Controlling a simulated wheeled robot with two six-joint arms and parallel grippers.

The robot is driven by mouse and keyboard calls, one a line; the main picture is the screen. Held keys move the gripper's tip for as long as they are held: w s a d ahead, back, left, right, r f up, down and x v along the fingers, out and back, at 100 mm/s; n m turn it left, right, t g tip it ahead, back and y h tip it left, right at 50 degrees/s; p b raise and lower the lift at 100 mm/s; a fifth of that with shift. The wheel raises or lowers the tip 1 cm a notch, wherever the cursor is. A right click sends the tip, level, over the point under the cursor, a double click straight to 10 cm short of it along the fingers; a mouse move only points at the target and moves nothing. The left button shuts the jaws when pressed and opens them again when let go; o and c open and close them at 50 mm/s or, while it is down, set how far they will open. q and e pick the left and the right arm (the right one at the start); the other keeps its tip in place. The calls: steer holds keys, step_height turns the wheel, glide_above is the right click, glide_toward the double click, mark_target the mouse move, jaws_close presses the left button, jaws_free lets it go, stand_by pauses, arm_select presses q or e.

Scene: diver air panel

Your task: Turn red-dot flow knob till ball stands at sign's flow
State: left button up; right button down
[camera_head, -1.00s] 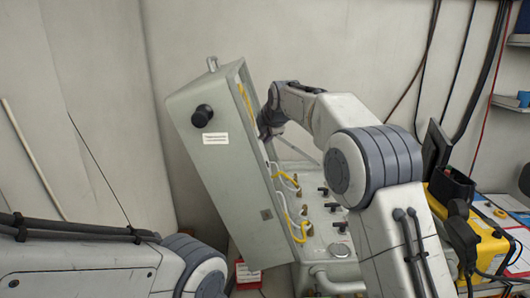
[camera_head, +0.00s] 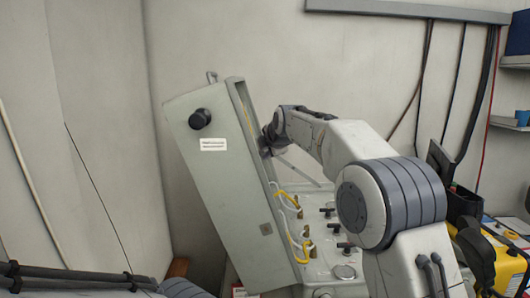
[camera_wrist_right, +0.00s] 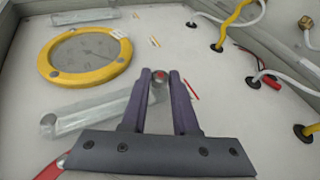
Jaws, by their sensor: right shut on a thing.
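No flow figure is readable. My left gripper is out of view.
A yellow-rimmed gauge (camera_wrist_right: 84,54) is left of the fingers. White and yellow hoses (camera_wrist_right: 237,20) run on the right. A white label (camera_head: 213,145) and black knob (camera_head: 200,118) are on the cabinet's outside. Yellow equipment (camera_head: 508,270) stands at right.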

steer(key=c, duration=0.7)
jaws_free()
steer(key=shift+b+v, duration=1.6)
steer(key=shift+v, duration=3.65)
